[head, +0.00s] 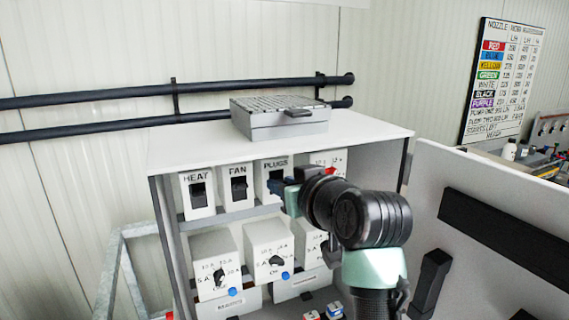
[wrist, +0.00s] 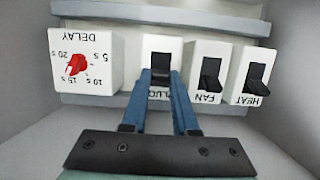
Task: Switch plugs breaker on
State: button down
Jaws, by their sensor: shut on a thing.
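The plugs breaker (head: 274,164) is a white box labelled PLUGS on the cabinet's upper shelf, right of the FAN box. My gripper (head: 284,188) is at its front, and my arm's dark wrist covers part of the area to its right. In the wrist view, which is upside down, the plugs breaker (wrist: 162,44) is in the middle. The blue fingers of my gripper (wrist: 161,76) are shut on its black switch lever (wrist: 160,61). The fingers hide part of the lever and label, so its position is unclear.
The FAN breaker (head: 238,187) and HEAT breaker (head: 197,192) stand to the left. The DELAY box (wrist: 88,58) with a red knob is on the other side. Dial boxes (head: 268,250) fill the lower shelf. An open cabinet door (head: 480,215) stands at the right.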

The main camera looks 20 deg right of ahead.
jog(key=shift+r+g+p, duration=0.1)
jog(key=shift+g+p, duration=0.3)
jog(key=shift+p, duration=0.2)
jog(key=c, duration=0.7)
grip_release()
jog(key=b+v, duration=0.4)
jog(key=v, duration=0.9)
jog(key=shift+r+b, duration=0.1)
jog(key=shift+b, duration=0.3)
